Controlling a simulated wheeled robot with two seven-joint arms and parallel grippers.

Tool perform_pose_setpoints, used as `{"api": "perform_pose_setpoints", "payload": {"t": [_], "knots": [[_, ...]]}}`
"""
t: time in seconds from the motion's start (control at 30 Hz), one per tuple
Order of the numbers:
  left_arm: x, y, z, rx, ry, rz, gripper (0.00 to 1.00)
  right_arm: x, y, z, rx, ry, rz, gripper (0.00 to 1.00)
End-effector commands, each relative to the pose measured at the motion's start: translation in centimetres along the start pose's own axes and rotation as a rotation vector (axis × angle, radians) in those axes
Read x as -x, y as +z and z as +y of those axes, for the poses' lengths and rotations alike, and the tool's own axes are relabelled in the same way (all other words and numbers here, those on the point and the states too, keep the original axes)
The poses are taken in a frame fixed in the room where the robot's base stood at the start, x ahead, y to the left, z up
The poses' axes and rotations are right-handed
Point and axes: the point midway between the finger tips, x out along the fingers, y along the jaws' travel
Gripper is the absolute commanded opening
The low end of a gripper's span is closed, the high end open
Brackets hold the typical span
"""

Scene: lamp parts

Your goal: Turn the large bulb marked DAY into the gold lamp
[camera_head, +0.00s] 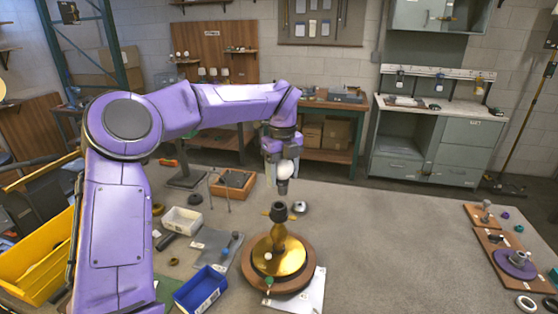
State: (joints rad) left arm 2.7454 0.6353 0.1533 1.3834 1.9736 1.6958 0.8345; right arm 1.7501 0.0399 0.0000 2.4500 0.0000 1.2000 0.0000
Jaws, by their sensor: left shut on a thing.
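The gold lamp (276,258) stands upright on a round wooden base, with a dark socket (279,212) on top of its stem. My left gripper (284,163) points down above the lamp. It is shut on a white bulb (285,170), whose dark base points down. The bulb hangs a little above the socket, apart from it and roughly in line with it. The marking on the bulb is too small to read. My right gripper is not in view.
A white tray (183,217), a blue bin (200,290) and a yellow bin (38,255) stand left of the lamp. A wooden tray (233,180) lies behind. Wooden boards with parts (496,250) lie at the far right. The table between is clear.

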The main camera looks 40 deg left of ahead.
Motion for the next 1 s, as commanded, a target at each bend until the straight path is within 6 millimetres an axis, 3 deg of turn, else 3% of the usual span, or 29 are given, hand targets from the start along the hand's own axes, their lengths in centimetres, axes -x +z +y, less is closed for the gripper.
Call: {"api": "perform_pose_setpoints", "payload": {"t": [0.1, 0.2, 0.7, 1.0], "knots": [[1.4, 0.8, 0.4, 0.195, 0.001, -0.001, 0.39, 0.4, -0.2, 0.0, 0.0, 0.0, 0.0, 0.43], [1.4, 1.0, 0.5, 0.254, 0.002, -0.001, 0.39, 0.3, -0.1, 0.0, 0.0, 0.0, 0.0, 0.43], [-3.0, 0.9, 0.5, 0.255, 0.003, -0.001, 0.39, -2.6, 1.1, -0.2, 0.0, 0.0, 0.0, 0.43], [-3.5, 0.9, 0.5, 0.254, 0.001, 0.0, 0.39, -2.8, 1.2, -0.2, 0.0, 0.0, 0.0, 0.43]]}}
